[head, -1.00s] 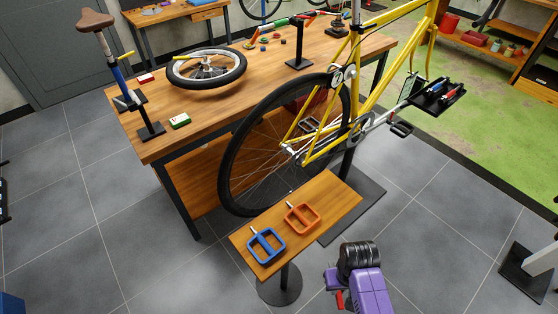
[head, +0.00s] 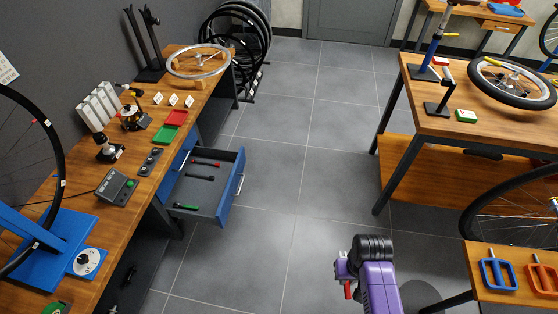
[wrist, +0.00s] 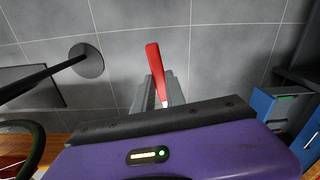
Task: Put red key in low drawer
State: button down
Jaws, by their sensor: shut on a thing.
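My gripper (head: 343,273) is low in the middle of the head view, above the grey floor. It is shut on the red key (wrist: 154,62), whose red handle sticks out between the fingers in the wrist view; a bit of red (head: 348,290) shows in the head view. A blue drawer (head: 228,196) stands pulled out of the left workbench, apart from and to the left of my gripper. Red-, black- and green-handled tools lie in it. A blue drawer side (wrist: 262,104) shows at the right of the wrist view.
The left workbench (head: 62,184) carries a wheel rim, cards, trays and devices. Another workbench (head: 450,122) stands at the right, with a small pedal table (head: 478,262) before it. Tiled floor (head: 270,170) between the benches is clear.

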aim_at(203, 185)
jog(key=i+j+u, duration=0.1)
jog(key=i+u, duration=0.6)
jog(key=i+l+u, duration=0.15)
jog(key=i+u, duration=0.2)
jog(key=i, duration=0.15)
